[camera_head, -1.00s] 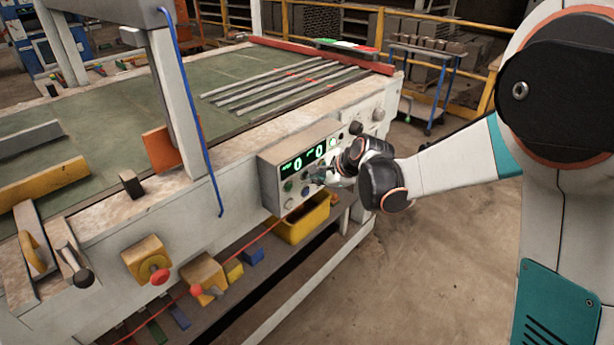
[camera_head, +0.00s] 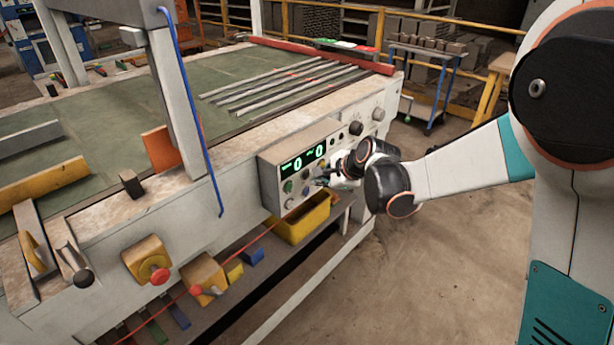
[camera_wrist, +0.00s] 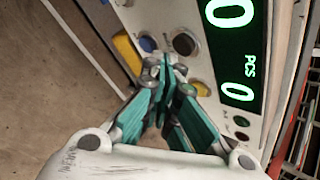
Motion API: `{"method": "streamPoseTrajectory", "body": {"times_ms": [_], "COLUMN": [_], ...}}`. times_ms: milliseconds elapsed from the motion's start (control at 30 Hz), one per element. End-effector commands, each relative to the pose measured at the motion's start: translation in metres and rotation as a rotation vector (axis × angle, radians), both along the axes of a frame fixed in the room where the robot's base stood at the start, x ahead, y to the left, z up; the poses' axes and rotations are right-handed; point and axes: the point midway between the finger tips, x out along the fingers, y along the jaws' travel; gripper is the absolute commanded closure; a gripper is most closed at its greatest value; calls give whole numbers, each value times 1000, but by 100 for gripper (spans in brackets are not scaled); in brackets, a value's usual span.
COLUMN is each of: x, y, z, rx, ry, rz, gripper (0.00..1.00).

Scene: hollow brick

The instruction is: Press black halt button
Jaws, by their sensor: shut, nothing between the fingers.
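The control panel (camera_head: 270,180) is a grey box on the side of the machine, with a green-lit display (camera_head: 303,158) showing zeros. In the wrist view, a round dark, near-black button (camera_wrist: 184,44) sits below the display in panel terms, beside a blue button (camera_wrist: 147,44). My gripper (camera_wrist: 165,70) has its teal fingers together and empty, with the tips in front of the panel close to the dark button. I cannot tell whether they touch it. In the head view my gripper (camera_head: 325,180) is at the panel's lower right.
A yellow bin (camera_head: 300,222) sits on the shelf below the panel. A dark knob (camera_head: 355,128) and a grey knob (camera_head: 378,114) are to the panel's right. A blue hose (camera_head: 205,140) hangs to its left.

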Motion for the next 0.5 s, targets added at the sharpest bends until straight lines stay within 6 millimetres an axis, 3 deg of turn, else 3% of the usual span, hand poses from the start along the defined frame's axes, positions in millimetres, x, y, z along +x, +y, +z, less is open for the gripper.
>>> {"method": "streamPoseTrajectory", "body": {"times_ms": [267, 500], "x": [-1, -13], "y": [-2, -17], "z": [0, 0], "rx": [0, 1], "ry": [0, 1], "rz": [0, -1], "gripper": [100, 100]}}
